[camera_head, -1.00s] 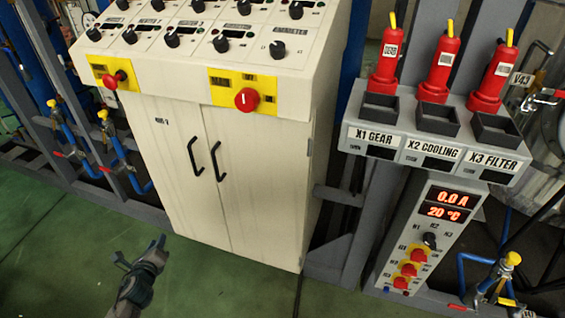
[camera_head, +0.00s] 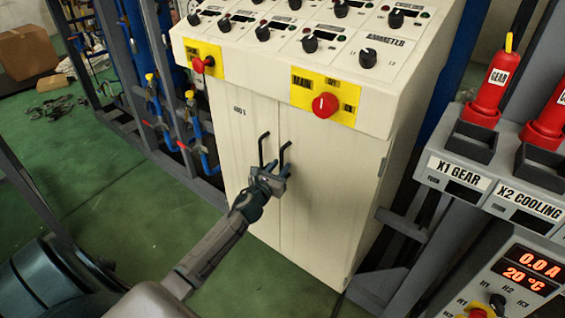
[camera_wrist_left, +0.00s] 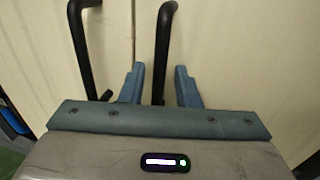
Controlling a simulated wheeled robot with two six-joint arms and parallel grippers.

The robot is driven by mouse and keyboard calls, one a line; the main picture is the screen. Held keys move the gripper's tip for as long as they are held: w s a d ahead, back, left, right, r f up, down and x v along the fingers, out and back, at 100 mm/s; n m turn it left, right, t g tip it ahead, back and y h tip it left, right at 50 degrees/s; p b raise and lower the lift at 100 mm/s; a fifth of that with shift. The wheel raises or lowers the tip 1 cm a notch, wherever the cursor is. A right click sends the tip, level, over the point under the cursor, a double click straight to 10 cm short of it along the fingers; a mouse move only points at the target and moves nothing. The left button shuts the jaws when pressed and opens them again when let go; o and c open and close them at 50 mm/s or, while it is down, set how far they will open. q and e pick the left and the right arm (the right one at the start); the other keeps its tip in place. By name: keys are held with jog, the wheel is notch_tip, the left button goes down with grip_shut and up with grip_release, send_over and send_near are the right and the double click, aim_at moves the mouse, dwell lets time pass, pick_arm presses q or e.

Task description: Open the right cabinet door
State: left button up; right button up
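The cream cabinet's right door (camera_head: 332,190) is closed, flush with the left door (camera_head: 240,130). Its black bar handle (camera_head: 286,152) stands beside the left door's handle (camera_head: 262,150). My left gripper (camera_head: 275,173) is at the handles' lower part, in front of the doors. In the left wrist view, the right handle (camera_wrist_left: 162,50) runs down between the two blue fingers (camera_wrist_left: 160,84), which are open with gaps on both sides. The left handle (camera_wrist_left: 80,50) is outside the fingers, to the left. My right gripper is not in view.
The sloped control panel (camera_head: 300,45) with knobs and a red button (camera_head: 325,105) is above the doors. A grey rack with red plugs (camera_head: 489,90) stands to the right. Blue pipes (camera_head: 205,145) are to the left. Green floor (camera_head: 80,160) is open at the left.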

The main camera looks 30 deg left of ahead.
pick_arm(q)
jog(key=shift+w+a, duration=0.1)
jog(key=shift+w, duration=0.9)
grip_shut()
jog(key=shift+s+f, duration=0.1)
jog(key=shift+s, duration=0.05)
